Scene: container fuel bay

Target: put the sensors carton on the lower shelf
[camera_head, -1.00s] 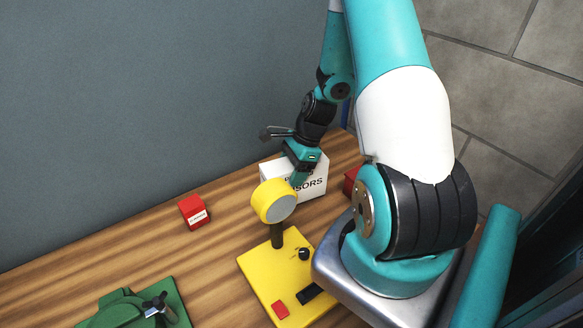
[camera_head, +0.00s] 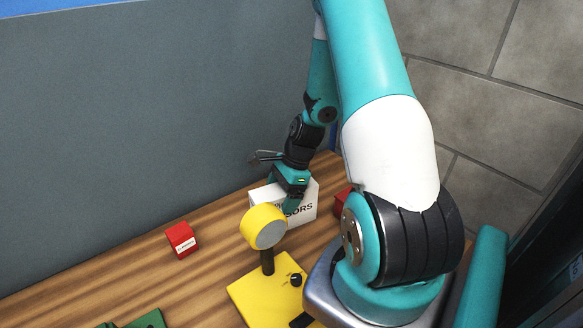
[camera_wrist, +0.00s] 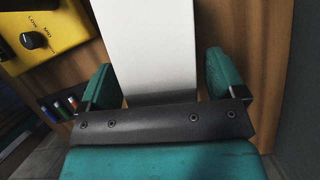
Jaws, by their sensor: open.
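The white sensors carton (camera_head: 304,208) stands on the wooden bench against the grey wall. The letters "SORS" show on its front; the rest is hidden by my gripper and a yellow round-headed device. My gripper (camera_head: 290,192) is at the carton, pointing down over it. In the wrist view my gripper (camera_wrist: 165,85) is open, with one teal finger on each side of the white carton (camera_wrist: 152,45). Whether the fingers touch it I cannot tell. I see no lower shelf.
The yellow device (camera_head: 264,228) on its yellow base (camera_head: 272,288) stands in front of the carton. A small red box (camera_head: 182,240) is to the left, another red thing (camera_head: 342,202) just right of the carton. Bare bench (camera_head: 130,275) lies at left.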

